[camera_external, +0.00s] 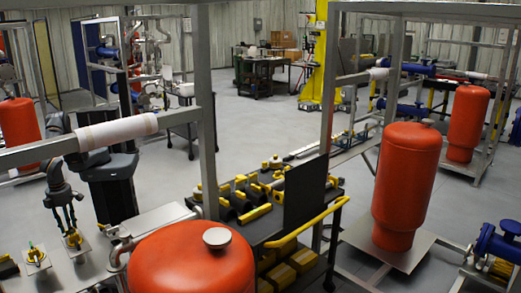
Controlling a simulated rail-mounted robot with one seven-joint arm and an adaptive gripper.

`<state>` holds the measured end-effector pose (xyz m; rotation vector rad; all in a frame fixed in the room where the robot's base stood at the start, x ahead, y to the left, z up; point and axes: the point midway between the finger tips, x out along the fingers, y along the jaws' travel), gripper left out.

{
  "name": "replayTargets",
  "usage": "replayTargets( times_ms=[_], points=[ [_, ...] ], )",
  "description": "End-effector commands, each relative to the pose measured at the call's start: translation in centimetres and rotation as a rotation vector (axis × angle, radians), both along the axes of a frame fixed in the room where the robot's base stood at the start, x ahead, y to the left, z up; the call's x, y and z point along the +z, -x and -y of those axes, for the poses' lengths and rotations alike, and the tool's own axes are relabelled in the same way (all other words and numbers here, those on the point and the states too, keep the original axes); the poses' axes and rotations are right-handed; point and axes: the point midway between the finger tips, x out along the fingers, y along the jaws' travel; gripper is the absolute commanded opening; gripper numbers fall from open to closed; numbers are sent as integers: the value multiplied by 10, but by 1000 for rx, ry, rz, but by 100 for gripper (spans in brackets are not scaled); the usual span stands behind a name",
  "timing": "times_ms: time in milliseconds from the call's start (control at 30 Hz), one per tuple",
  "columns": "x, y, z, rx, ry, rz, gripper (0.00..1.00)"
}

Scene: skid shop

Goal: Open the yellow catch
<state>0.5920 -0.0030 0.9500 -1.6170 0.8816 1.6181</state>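My gripper (68,220) is small in the view at the lower left, pointing down over a square metal plate (84,252). A yellow part (73,238), possibly the yellow catch, sits on this plate directly under the fingertips. I cannot tell whether the gripper touches it or whether the fingers are open or shut. A second yellow part (36,257) with a green tip stands on a similar plate to the left, clear of the gripper. The catch's exact position is too small to make out.
A large orange tank (190,262) stands in the front, right of the plates. A grey frame beam with a white sleeve (116,131) crosses above the arm. A cart with a yellow handle (305,222) holds several black and yellow parts. Open floor (245,125) lies behind.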

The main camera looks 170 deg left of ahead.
Motion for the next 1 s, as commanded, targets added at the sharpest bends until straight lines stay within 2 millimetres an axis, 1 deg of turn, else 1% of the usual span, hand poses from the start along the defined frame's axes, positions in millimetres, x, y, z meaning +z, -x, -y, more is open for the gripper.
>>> replayTargets(
  times_ms=[33,100,700,800,1000],
  points=[
    [7,0,0,0,0,1,33],
    [13,0,0,0,0,1,33],
    [64,0,0,0,1,1,33],
    [67,0,0,0,1,1,33],
    [65,0,0,0,0,0,33]
  ],
)
